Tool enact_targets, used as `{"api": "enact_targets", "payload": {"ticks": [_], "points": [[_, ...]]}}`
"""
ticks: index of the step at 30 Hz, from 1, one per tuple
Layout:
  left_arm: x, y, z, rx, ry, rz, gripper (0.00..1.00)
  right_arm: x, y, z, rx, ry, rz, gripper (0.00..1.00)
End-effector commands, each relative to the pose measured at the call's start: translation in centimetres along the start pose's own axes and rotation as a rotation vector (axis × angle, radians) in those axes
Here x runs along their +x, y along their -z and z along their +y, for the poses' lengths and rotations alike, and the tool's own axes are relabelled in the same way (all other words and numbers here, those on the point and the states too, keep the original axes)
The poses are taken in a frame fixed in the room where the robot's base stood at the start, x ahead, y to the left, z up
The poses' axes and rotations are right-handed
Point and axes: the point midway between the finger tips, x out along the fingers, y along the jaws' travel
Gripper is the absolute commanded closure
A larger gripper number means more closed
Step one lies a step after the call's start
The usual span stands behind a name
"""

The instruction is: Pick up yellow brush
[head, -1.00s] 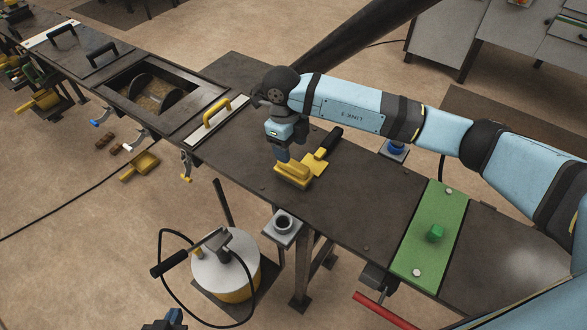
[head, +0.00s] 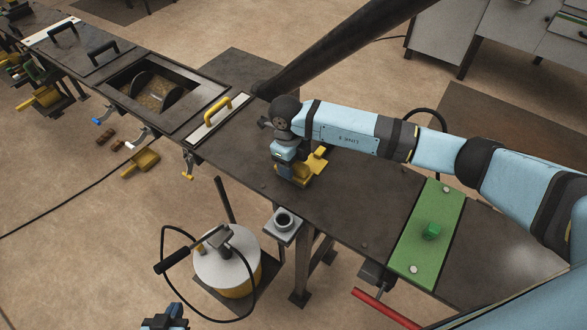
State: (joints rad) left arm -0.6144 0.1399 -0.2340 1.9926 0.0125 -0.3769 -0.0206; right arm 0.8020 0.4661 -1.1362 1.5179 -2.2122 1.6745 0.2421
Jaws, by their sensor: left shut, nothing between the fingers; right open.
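The yellow brush (head: 303,179) lies on the dark metal table top, close to its front edge. Its yellow block and part of its yellow neck show; the dark handle is hidden behind my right arm. My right gripper (head: 285,168) points down right at the block, low over its left end. Its fingers are open, but I cannot tell whether they straddle or touch the block. My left gripper (head: 165,320) is shut and empty at the bottom edge, partly cut off, well away from the brush.
A green plate (head: 424,245) with a green knob lies to the right on the table. A yellow handle (head: 215,111) and an open screw trough (head: 155,92) are to the left. A white-topped drum (head: 226,260) with a cable stands in front. A yellow scoop (head: 141,164) lies on the floor.

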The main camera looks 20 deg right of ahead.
Motion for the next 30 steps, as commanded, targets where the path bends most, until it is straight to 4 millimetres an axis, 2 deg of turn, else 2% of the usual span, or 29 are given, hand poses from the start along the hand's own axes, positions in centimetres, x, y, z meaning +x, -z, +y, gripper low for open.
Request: {"api": "enact_targets", "payload": {"ticks": [20, 21, 26, 30], "points": [[0.31, -0.45, 0.01, -0.001, 0.0, 0.001, 1.0, 0.44, -0.05, -0.02, 0.0, 0.0, 0.0, 0.38], [0.31, -0.45, 0.01, -0.001, 0.0, 0.001, 1.0, 0.44, -0.06, -0.01, 0.0, 0.0, 0.0, 0.43], [0.31, -0.44, 0.02, -0.001, 0.0, 0.001, 1.0, 0.45, -0.05, -0.01, 0.0, 0.0, 0.0, 0.79], [0.31, -0.44, 0.03, -0.001, 0.0, 0.001, 1.0, 0.42, -0.06, -0.02, 0.0, 0.0, 0.0, 0.79]]}}
